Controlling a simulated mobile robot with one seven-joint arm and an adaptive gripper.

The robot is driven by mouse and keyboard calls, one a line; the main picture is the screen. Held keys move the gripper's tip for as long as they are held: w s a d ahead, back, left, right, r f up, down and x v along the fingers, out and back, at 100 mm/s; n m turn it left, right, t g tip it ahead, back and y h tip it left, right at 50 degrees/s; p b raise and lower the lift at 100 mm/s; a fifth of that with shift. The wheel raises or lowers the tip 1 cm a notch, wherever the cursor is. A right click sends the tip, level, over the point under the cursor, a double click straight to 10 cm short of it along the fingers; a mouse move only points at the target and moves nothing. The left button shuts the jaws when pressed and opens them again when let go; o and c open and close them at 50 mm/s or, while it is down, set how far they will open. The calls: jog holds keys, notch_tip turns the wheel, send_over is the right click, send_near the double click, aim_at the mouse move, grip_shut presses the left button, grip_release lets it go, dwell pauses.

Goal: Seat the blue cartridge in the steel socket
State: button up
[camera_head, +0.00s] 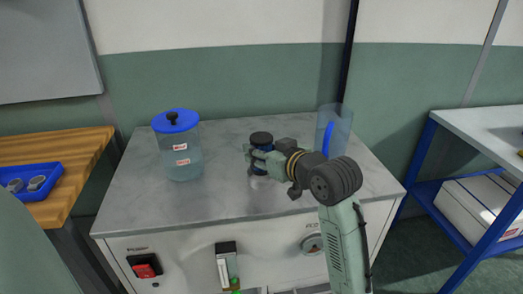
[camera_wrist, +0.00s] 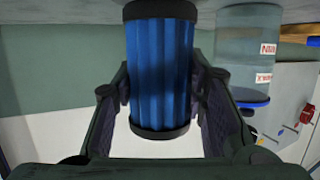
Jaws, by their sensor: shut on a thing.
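The blue cartridge (camera_wrist: 160,70) is a ribbed blue cylinder with black end caps. In the wrist view it stands between my gripper's fingers (camera_wrist: 163,100), which are shut on it. In the head view its black top cap (camera_head: 262,138) shows above my gripper (camera_head: 257,158), over the middle of the grey worktop; the cartridge looks upright. A small pale grey patch (camera_head: 258,170) shows just below the gripper. I cannot tell whether it is the steel socket, nor whether the cartridge's lower end touches anything.
A clear jar with a blue lid (camera_head: 175,122) stands left on the worktop (camera_head: 140,205). A transparent curved piece with a blue strip (camera_head: 334,125) stands right, behind my arm. A blue tray (camera_head: 35,179) lies on the wooden bench at far left. The worktop's front left is clear.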

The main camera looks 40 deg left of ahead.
aim_at(261, 137)
jog(key=shift+f+b, duration=1.05)
jog(key=shift+f, duration=0.5)
dwell(0.4)
jog(key=o, duration=1.2)
jog(key=shift+o, duration=0.2)
jog(key=shift+r, duration=0.1)
jog(key=shift+r+p, duration=3.95)
jog(key=shift+r, duration=0.5)
